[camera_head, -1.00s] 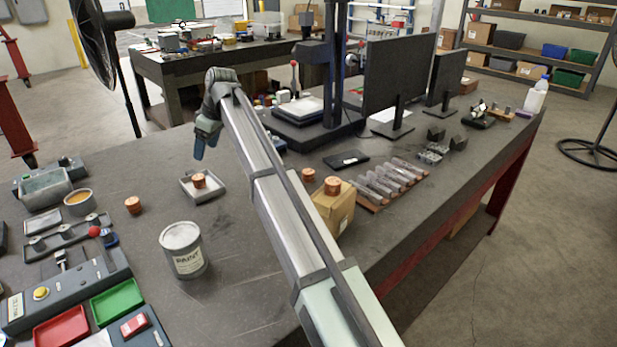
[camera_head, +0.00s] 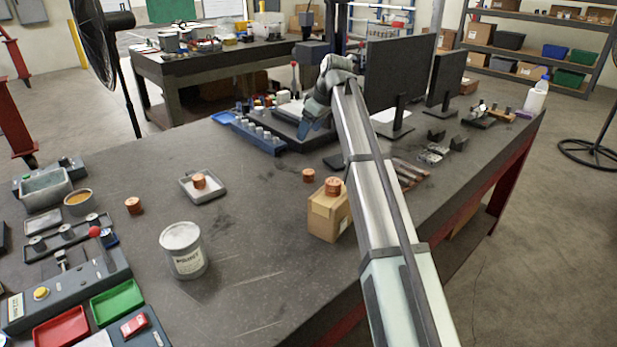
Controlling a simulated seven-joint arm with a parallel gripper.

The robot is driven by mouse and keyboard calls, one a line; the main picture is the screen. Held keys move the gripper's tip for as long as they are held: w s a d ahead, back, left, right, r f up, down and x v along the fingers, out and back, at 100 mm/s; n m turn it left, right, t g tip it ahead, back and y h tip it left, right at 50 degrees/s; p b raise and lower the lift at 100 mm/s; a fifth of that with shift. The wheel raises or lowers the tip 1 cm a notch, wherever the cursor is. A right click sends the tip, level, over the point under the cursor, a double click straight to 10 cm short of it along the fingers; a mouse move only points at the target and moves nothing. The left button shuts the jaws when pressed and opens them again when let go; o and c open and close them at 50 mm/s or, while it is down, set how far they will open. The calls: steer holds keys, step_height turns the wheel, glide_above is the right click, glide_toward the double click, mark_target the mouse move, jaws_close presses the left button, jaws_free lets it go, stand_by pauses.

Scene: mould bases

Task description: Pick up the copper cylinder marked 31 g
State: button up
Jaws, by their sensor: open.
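Several copper cylinders show in the head view, and their markings are too small to read. One copper cylinder (camera_head: 134,205) stands on the bench at the left. A second copper cylinder (camera_head: 199,181) stands on a small grey tray (camera_head: 212,194). A third copper cylinder (camera_head: 309,175) is on the bench behind a cardboard box (camera_head: 325,215). A fourth copper cylinder (camera_head: 333,187) sits on top of that box. My gripper (camera_head: 306,133) is open, pointing down, above the bench beyond the box and apart from all the cylinders. No cylinder is seen between its fingers.
A paint can (camera_head: 183,251) stands at front centre. A blue rack of weights (camera_head: 258,134) and a stand lie near my gripper. Monitors (camera_head: 398,70) stand at the right. Red (camera_head: 62,328) and green (camera_head: 118,298) trays lie front left. The bench between tray and box is clear.

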steer(key=s+d, duration=0.1)
steer(key=d, duration=0.2)
glide_above(309, 172)
steer(key=d, duration=0.2)
steer(key=f, duration=0.6)
steer(key=s+f, duration=0.1)
steer(key=f, duration=0.1)
steer(key=shift+a+f, duration=0.15)
steer(key=shift+f, duration=0.25)
steer(key=shift+x, duration=2.55)
steer(key=shift+s+f, duration=0.15)
steer(key=shift+c, duration=0.4)
steer(key=c, duration=1.2)
jaws_close()
